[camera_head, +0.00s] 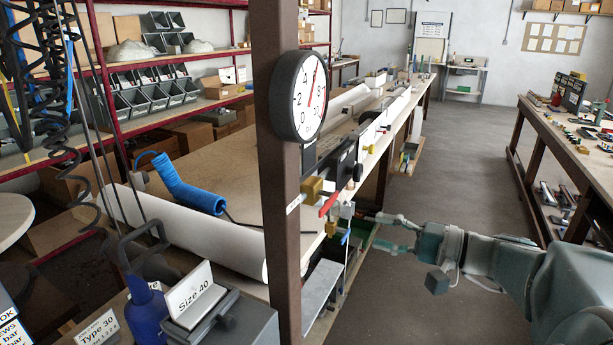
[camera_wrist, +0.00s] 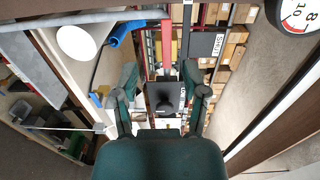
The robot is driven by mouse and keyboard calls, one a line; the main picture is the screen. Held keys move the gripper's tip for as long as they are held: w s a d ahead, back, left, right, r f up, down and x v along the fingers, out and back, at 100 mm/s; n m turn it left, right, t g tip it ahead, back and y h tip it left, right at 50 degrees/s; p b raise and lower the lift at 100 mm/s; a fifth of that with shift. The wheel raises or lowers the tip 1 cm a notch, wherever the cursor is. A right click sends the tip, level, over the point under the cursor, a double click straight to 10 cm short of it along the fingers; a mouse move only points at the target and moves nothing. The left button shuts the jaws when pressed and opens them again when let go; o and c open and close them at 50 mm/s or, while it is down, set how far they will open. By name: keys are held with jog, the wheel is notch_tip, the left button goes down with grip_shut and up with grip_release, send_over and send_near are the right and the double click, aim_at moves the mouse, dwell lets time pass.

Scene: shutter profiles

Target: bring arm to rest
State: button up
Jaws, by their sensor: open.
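My gripper (camera_head: 371,231) is at the end of my teal arm, which reaches in from the right in the head view. It is beside the valve fittings near the brown post, and I cannot tell whether it touches them. In the wrist view my gripper (camera_wrist: 160,72) has its two dark green fingers spread apart. Nothing is held between them; a dark block (camera_wrist: 165,97) shows behind the gap. A red valve lever (camera_head: 328,204) and a brass fitting (camera_head: 311,190) sit just left of my gripper in the head view.
A brown post (camera_head: 280,200) carries a round pressure gauge (camera_head: 299,96). A long workbench (camera_head: 235,165) with a white roll (camera_head: 185,232) and blue hose (camera_head: 185,187) lies left. Another bench (camera_head: 590,150) stands right. The grey floor (camera_head: 465,150) between is clear.

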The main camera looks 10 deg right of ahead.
jog(key=s+a+f+n+g+h, duration=0.2)
jog(key=s+a+f+g, duration=0.25)
jog(key=a, duration=0.35)
jog(key=s+d+f+n+h, duration=0.2)
jog(key=s+f+n+h, duration=0.3)
jog(key=s+h, duration=0.6)
jog(key=shift+s+f+h, duration=0.2)
jog(key=shift+f+h, duration=0.45)
jog(key=shift+h, duration=0.05)
jog(key=shift+a, duration=0.2)
dwell(0.5)
